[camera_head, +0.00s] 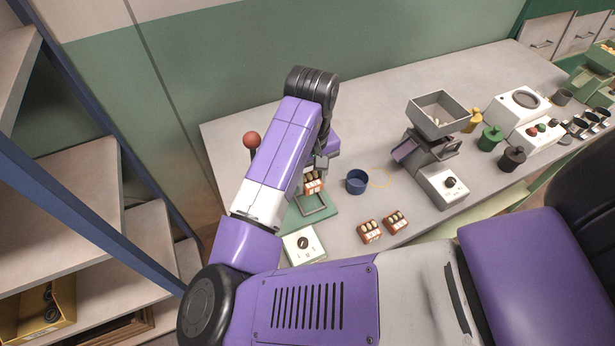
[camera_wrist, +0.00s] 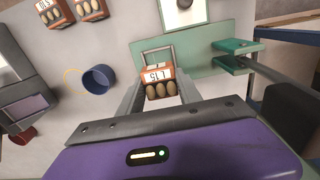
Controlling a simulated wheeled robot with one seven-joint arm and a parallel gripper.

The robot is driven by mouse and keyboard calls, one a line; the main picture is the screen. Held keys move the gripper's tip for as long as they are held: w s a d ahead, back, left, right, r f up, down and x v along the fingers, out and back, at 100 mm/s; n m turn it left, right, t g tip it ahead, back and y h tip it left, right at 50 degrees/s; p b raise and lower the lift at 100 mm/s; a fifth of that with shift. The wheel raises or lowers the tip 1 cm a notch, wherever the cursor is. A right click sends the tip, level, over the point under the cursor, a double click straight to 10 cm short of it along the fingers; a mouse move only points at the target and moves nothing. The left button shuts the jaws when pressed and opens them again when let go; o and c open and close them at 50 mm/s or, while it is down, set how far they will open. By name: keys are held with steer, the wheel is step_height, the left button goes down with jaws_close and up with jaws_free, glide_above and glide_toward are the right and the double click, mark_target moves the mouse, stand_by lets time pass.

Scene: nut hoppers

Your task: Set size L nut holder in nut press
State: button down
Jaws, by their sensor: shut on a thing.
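My gripper (camera_wrist: 160,92) is shut on an orange-red nut holder with a white label (camera_wrist: 158,74) and a row of brown nuts in it. The label looks like it reads L 15, upside down. The held holder also shows in the head view (camera_head: 313,187), partly hidden by my arm. The nut press has a green base plate (camera_wrist: 200,64) with a grey square frame (camera_wrist: 145,54) on it. The holder overlaps the frame's near part in the wrist view; I cannot tell whether they touch. The press's green upper block (camera_wrist: 236,46) stands to the right in the wrist view.
Two other nut holders (camera_head: 369,231) (camera_head: 396,222) stand on the table. A blue cup (camera_head: 356,184) stands right of the press. A white dial box (camera_head: 303,246) and a red lever knob (camera_head: 251,140) flank my arm. A grey hopper machine (camera_head: 438,118) stands farther right.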

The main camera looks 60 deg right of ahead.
steer(key=b, duration=0.5)
glide_above(311, 203)
steer(key=shift+w+f, duration=0.15)
steer(key=shift+f, duration=3)
steer(key=shift+f, duration=0.65)
steer(key=c, duration=0.8)
jaws_free()
steer(key=shift+c, duration=1)
steer(key=shift+o, duration=0.3)
steer(key=shift+r+p, duration=0.1)
steer(key=shift+p, duration=0.3)
